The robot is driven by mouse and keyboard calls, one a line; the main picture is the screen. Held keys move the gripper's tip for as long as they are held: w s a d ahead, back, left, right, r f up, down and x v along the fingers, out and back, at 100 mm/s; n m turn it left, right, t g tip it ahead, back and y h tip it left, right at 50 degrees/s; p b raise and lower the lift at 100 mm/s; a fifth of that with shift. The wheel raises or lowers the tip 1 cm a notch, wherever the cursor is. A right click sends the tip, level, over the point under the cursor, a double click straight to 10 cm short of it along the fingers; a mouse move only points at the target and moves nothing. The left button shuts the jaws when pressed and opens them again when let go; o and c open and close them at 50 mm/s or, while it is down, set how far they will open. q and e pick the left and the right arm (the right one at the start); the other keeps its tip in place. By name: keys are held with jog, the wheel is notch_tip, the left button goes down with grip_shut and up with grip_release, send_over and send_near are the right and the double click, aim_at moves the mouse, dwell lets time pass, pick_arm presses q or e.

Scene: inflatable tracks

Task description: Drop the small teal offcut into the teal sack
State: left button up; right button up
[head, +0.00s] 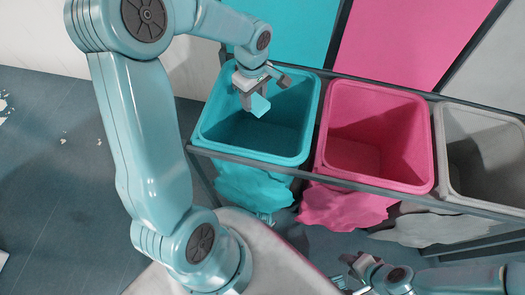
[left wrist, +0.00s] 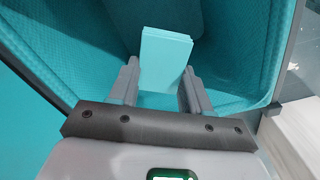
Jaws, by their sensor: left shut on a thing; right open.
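The small teal offcut (head: 260,105) is a light teal block held at the tips of my left gripper (head: 256,97). In the left wrist view the offcut (left wrist: 164,62) stands between the two grey fingers, which are shut on it. The teal sack (head: 225,131) hangs open in the rack, and the offcut is over its mouth, inside the rim outline. The sack's woven inner wall (left wrist: 60,62) surrounds the offcut in the left wrist view. My right gripper (head: 350,272) is low at the bottom right of the head view, open and away from the sacks.
A pink sack (head: 420,150) and a grey sack (head: 450,170) hang to the right of the teal one. A dark rack rail (head: 300,175) runs along their front. Teal and pink panels (head: 400,40) stand behind. Scraps (head: 3,103) lie on the floor at left.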

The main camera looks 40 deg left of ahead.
pick_arm(q)
jog(key=o, duration=1.1)
jog(key=shift+r, duration=0.1)
notch_tip(320, 180, up, 16)
jog(key=p, duration=0.3)
jog(key=shift+r+p, duration=0.1)
jog(key=shift+p, duration=0.3)
